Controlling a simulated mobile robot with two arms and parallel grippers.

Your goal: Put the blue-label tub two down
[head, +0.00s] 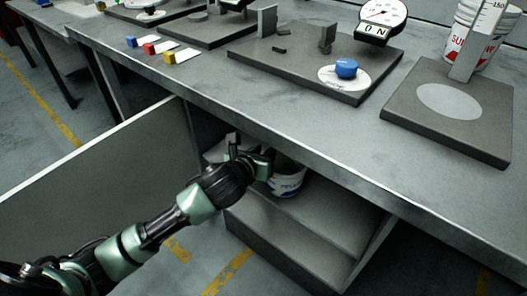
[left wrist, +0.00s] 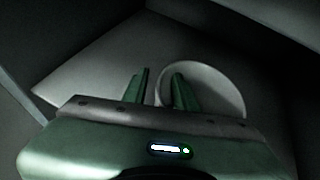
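The white tub with blue lettering (head: 288,187) stands upright on a grey stepped shelf (head: 270,228) in the open cabinet under the bench. Lower steps show in front of it. My left gripper (head: 254,153) is at the tub's upper left edge and hides part of its rim. In the left wrist view, the tub's round pale top (left wrist: 218,88) is at the right. My left gripper's fingers (left wrist: 158,90) are apart, one outside the near-left rim and one over the tub's opening. Contact cannot be told. My right gripper is out of view.
The bench edge (head: 330,178) overhangs the cabinet closely above my left gripper. A grey cabinet panel (head: 100,185) stands to the left. On the bench are a dial gauge (head: 382,14), a blue knob (head: 346,68) and white tubs with red lettering (head: 458,45).

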